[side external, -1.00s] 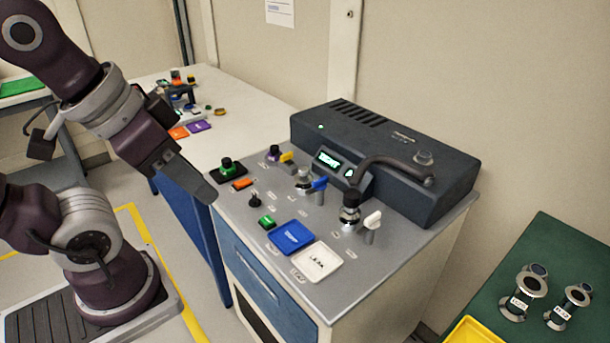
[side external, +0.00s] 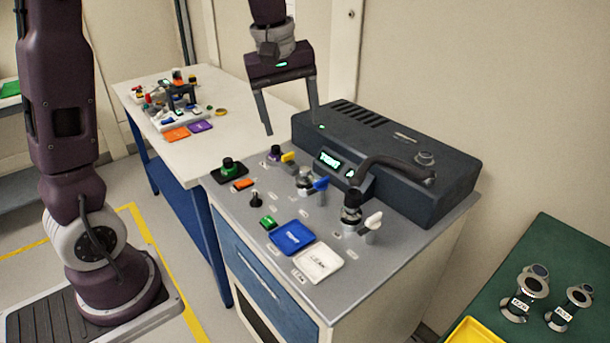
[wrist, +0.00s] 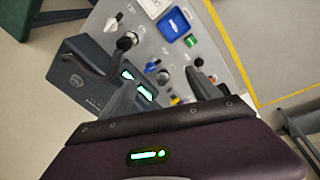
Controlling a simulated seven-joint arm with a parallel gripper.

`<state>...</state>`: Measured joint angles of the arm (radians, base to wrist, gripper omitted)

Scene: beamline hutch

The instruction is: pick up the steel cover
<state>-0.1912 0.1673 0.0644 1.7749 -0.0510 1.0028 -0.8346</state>
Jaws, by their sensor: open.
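I cannot tell for certain which thing is the steel cover. Two shiny steel flanged pieces with labels, a larger one (side external: 524,292) and a smaller one (side external: 570,307), stand on the green table at the right. A small steel fitting (side external: 305,182) sits by the blue lever on the grey cabinet top. My gripper (side external: 293,128) points down, open and empty, above the back left part of the cabinet, far from the green table. In the wrist view its fingers (wrist: 165,78) are spread, with the cabinet top below.
A dark pump-like box (side external: 450,190) with a bent hose stands at the back of the cabinet. Knobs, levers, a blue tray (side external: 291,238) and a white tray (side external: 318,262) crowd the top. A yellow bin (side external: 475,332) is at the green table's edge. A white table (side external: 240,120) is behind.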

